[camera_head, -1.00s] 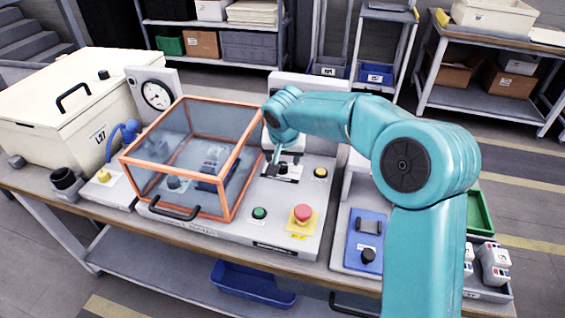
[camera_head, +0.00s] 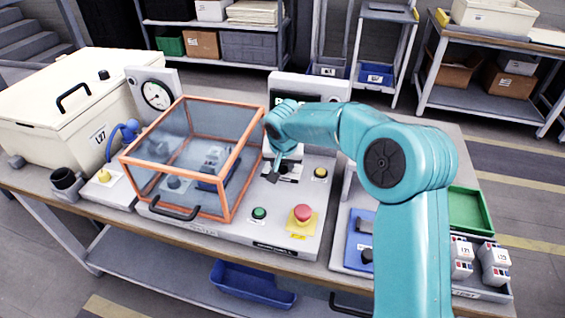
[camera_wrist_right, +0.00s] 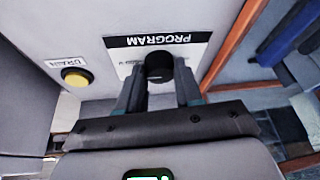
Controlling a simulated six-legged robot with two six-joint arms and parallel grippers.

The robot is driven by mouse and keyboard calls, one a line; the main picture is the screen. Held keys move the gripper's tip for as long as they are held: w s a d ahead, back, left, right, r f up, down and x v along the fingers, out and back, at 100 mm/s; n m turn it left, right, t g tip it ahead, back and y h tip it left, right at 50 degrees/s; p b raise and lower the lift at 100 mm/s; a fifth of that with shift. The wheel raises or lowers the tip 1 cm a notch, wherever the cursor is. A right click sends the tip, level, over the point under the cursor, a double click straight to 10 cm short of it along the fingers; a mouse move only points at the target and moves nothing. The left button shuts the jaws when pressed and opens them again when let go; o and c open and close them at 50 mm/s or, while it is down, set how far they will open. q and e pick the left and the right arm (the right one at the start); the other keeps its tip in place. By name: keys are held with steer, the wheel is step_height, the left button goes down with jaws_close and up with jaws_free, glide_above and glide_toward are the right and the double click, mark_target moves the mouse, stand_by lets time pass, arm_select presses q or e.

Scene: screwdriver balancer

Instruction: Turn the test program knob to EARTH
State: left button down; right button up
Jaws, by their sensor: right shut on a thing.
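The program knob (camera_wrist_right: 158,68) is a round black knob below a black PROGRAM label (camera_wrist_right: 158,40), which appears upside down in the right wrist view. My right gripper (camera_wrist_right: 160,88) has a finger on each side of the knob and is shut on it. The smaller markings around the knob are too blurred or covered to read. In the head view my right gripper (camera_head: 281,172) reaches down onto the grey panel (camera_head: 286,206), right of the orange-framed cover. My left gripper is not in view.
The clear cover with an orange frame (camera_head: 228,178) stands close left of my right gripper. A yellow DRAIN button (camera_wrist_right: 75,76), a green button (camera_head: 259,213) and a red mushroom button (camera_head: 302,214) sit on the same panel. A blue unit (camera_head: 357,236) stands to the right.

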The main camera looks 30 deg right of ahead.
steer(key=shift+d+r+n+y+p, duration=0.15)
steer(key=shift+n+y+p, duration=0.4)
steer(key=shift+n, duration=0.55)
steer(key=n+p, duration=0.1)
steer(key=n, duration=0.1)
steer(key=n+y+p, duration=0.1)
steer(key=n, duration=0.1)
steer(key=shift+d+t+y+p, duration=0.15)
steer(key=shift+t+y+p, duration=0.15)
steer(key=shift+p, duration=0.1)
steer(key=n+y, duration=0.1)
steer(key=n, duration=0.1)
steer(key=shift+n+p, duration=0.3)
steer(key=shift+n, duration=0.1)
steer(key=shift+w+d+n+y, duration=0.1)
steer(key=shift+n+y, duration=0.25)
steer(key=shift+n, duration=0.85)
steer(key=o, duration=1)
steer(key=shift+o, duration=0.2)
